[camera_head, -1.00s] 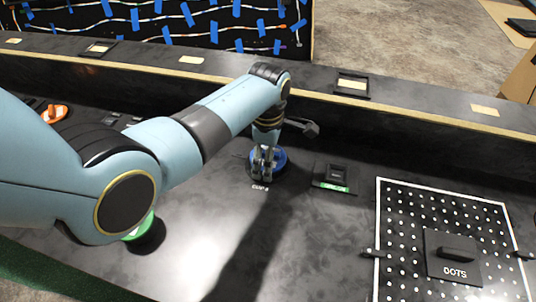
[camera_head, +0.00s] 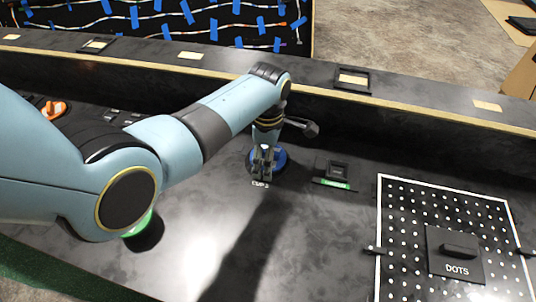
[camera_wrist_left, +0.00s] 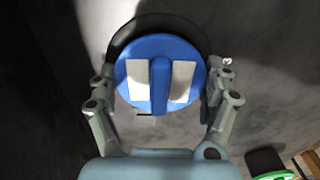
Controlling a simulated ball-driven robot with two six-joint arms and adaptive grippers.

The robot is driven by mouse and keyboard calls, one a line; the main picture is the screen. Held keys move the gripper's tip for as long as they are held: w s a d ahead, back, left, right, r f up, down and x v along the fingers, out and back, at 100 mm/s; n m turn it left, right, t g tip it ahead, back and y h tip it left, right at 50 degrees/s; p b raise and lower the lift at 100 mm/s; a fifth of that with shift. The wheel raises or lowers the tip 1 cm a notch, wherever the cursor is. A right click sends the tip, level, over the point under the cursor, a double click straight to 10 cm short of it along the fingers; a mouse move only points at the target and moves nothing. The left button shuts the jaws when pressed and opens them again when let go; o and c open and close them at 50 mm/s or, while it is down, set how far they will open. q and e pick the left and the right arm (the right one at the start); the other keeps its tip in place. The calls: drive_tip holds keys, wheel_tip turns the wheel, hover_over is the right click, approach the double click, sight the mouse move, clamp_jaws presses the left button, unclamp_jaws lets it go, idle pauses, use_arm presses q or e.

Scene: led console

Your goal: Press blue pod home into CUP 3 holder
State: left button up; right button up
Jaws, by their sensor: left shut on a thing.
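The blue pod (camera_head: 281,158) is a round disc at the middle of the console in the head view, partly hidden by my left gripper (camera_head: 263,164). In the left wrist view the pod (camera_wrist_left: 159,75) shows a raised central bar with a white patch on each side. My left gripper (camera_wrist_left: 160,82) is shut on the pod, one finger at each side of its rim. The dark round CUP 3 holder (camera_wrist_left: 150,21) shows as a rim behind the pod, mostly hidden. The CUP 3 label (camera_head: 260,184) lies just in front. I cannot tell how deep the pod sits. My right gripper is out of view.
A small black block with a green label (camera_head: 335,183) stands right of the pod. The dotted panel with the DOTS block (camera_head: 455,255) is farther right. A green round thing (camera_head: 140,226) is partly hidden under my left arm. The console front between them is clear.

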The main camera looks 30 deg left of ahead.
use_arm(q)
drive_tip(key=o, duration=1)
drive_tip(key=shift+c, duration=0.2)
wheel_tip(320, 180, up, 12)
